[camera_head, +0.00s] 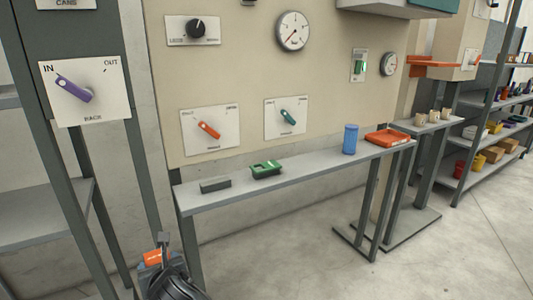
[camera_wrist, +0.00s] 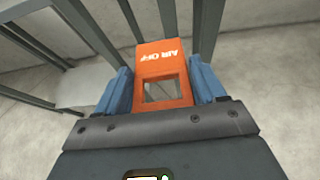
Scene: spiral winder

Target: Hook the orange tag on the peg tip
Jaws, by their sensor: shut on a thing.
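The orange tag (camera_wrist: 161,56) is a flat plate with "AIR OFF" printed on it, upside down in the wrist view, and a square opening in its near part. My gripper (camera_wrist: 160,88) is shut on it, with a blue finger on either side. In the head view the tag (camera_head: 154,257) shows at the bottom left, low in front of the shelf's left end; my gripper there is partly hidden by my arm. I cannot make out the peg tip in either view.
A narrow grey shelf (camera_head: 230,197) holds a grey block (camera_head: 215,185), a green part (camera_head: 266,170), a blue cylinder (camera_head: 350,139) and an orange tray (camera_head: 388,137). Lever panels (camera_head: 209,130) are on the wall above. A dark post with an IN/OUT panel (camera_head: 106,98) stands left.

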